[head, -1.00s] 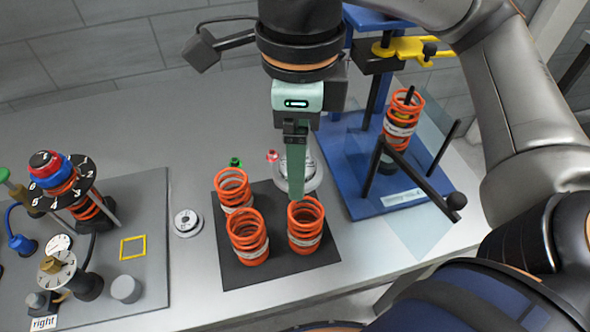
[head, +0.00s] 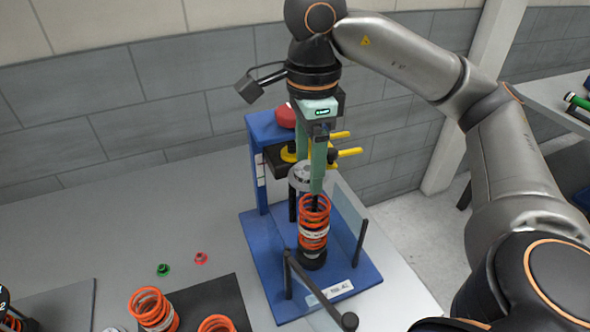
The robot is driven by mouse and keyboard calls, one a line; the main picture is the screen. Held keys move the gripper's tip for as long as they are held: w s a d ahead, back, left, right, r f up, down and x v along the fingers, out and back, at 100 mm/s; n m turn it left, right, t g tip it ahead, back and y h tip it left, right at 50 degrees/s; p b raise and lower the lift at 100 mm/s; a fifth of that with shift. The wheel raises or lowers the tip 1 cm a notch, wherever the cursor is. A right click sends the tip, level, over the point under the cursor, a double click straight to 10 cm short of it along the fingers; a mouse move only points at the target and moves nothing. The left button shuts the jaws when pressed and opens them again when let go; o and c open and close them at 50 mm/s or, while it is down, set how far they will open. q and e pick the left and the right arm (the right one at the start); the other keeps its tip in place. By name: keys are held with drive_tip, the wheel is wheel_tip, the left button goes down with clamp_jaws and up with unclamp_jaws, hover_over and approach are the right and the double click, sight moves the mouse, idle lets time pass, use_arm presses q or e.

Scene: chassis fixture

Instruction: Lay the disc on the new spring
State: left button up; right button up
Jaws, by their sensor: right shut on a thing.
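A metallic disc (head: 301,178) is held by my right gripper (head: 310,178), whose green fingers are shut on it. The disc is over the blue press, close above and slightly left of the top of an orange spring (head: 313,236) with a white band. That spring stands upright around a dark rod on the press base (head: 262,255). A finger partly hides the disc, and I cannot tell whether the disc touches the rod. My left gripper is not in view.
The press has a red knob (head: 285,116), yellow parts (head: 349,152), a clear panel (head: 347,215) and a black lever (head: 318,291) in front. Several orange springs (head: 153,308) stand on a dark mat at bottom. Green (head: 163,269) and red (head: 201,258) small parts lie left of the press.

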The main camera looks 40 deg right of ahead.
drive_tip(key=shift+d+r, duration=0.15)
drive_tip(key=shift+d, duration=0.9)
wheel_tip(320, 180, down, 4)
drive_tip(key=b, duration=0.4)
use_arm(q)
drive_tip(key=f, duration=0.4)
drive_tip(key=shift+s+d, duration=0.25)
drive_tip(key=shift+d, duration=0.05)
use_arm(e)
drive_tip(key=shift+r, duration=0.1)
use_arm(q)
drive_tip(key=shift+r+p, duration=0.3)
use_arm(e)
drive_tip(key=shift+f+b, duration=1.1)
drive_tip(key=shift+f, duration=0.1)
use_arm(q)
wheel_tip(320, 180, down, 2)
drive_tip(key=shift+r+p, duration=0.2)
drive_tip(key=shift+p, duration=0.1)
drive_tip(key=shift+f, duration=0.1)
